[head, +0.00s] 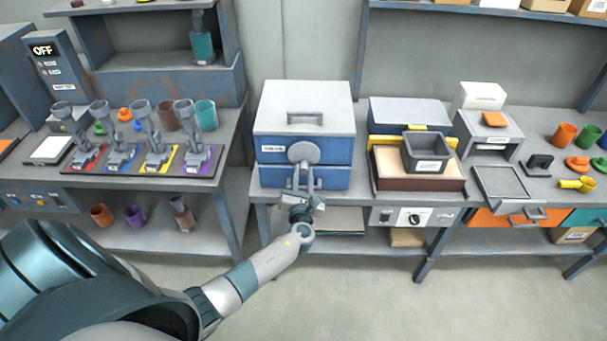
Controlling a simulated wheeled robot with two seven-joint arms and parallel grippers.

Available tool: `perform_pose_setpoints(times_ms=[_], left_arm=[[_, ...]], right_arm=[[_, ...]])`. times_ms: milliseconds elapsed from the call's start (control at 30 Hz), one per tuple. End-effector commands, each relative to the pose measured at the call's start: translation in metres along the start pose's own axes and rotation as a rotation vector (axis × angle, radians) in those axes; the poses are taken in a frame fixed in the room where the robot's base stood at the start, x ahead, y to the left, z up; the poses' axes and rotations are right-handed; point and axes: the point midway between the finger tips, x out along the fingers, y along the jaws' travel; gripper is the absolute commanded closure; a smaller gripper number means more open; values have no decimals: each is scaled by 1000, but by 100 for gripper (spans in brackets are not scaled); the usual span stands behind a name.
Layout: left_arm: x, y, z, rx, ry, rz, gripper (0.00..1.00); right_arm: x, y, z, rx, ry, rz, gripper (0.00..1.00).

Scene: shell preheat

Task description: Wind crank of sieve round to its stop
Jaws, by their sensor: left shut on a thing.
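A box with a light grey lid (284,108) and a blue body (334,176) stands on the middle bench; I take it for the sieve. A round grey disc (304,152), which looks like part of its crank, shows at the middle of its front. My left gripper (302,176) is just below the disc, at the box's front, and is shut on a part that looks like the crank's handle. The fingers largely hide that handle, so its exact angle is unclear. The right gripper is not in view.
Right of the box stands a brown-based tray (400,184) with a dark grey bin (428,168). A control panel with a knob (414,218) sits below it. Left is a bench with several grey tools on a coloured rack (140,176). The floor in front is clear.

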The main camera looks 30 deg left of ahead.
Motion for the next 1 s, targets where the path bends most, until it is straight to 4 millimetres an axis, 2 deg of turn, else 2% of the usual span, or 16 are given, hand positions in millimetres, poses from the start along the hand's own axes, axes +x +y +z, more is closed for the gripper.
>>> perform_pose_setpoints(times_ms=[67, 100, 167, 200, 667, 867, 1000], left_arm=[[1, 1, 1, 2, -2, 2, 98], [1, 1, 1, 2, -2, 2, 74], [1, 1, 1, 1, -2, 2, 59], [1, 1, 1, 1, -2, 2, 57], [-6, 0, -1, -1, 0, 0, 57], [-26, 0, -2, -2, 0, 0, 57], [-51, 0, -3, -1, 1, -1, 57]], right_arm=[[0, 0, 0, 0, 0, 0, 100], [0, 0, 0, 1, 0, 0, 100], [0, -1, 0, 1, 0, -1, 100], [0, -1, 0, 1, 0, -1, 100], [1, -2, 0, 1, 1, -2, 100], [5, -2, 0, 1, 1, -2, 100], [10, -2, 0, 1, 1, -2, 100]])
